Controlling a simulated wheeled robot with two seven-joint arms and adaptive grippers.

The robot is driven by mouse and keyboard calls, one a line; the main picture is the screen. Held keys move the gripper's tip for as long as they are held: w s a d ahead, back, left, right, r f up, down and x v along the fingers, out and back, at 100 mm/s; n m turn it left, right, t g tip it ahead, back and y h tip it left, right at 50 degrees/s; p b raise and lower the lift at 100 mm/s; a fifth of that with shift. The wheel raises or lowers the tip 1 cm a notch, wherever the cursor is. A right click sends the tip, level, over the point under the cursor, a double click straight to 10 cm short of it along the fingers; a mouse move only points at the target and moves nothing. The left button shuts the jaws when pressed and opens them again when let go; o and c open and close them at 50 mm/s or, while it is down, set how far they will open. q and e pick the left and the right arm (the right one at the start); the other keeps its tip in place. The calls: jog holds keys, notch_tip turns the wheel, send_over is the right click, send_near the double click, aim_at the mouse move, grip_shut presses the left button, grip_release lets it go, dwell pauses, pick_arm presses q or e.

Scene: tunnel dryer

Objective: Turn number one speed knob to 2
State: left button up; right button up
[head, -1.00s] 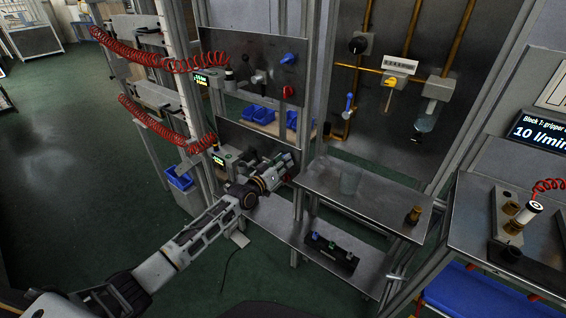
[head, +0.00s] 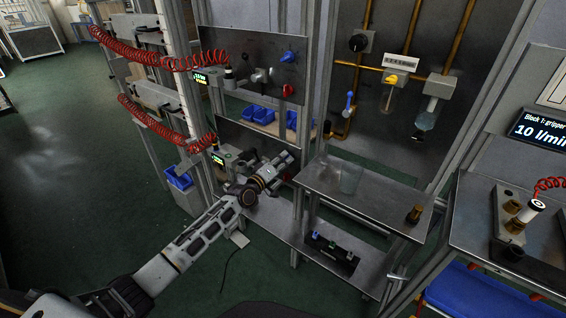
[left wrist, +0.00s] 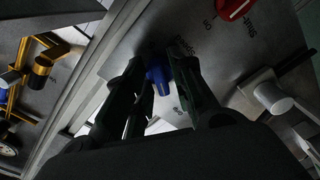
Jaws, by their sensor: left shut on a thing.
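In the left wrist view a blue knob (left wrist: 158,76) stands out from a grey metal panel (left wrist: 215,62), between the fingers of my left gripper (left wrist: 160,85). The fingers are closed on the knob from both sides. Small dark lettering beside it is hard to read. A red knob (left wrist: 232,8) is at the top edge. In the head view my left gripper (head: 288,160) reaches the lower metal panel (head: 243,136) and hides the blue knob there. The knob's exact setting cannot be read. My right gripper is not in view.
The upper panel (head: 232,48) carries another blue knob (head: 289,57) and a red knob (head: 287,90). Blue bins (head: 258,114) sit between the panels. A small lit display (head: 217,158) is left of my gripper. A metal shelf (head: 335,185) stands close on the right.

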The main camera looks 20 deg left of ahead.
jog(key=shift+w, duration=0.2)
pick_arm(q)
jog(key=o, duration=0.7)
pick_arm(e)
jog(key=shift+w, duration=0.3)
pick_arm(q)
jog(key=v, duration=1.2)
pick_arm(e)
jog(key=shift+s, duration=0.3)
pick_arm(q)
jog(key=shift+f, duration=0.15)
dwell(0.3)
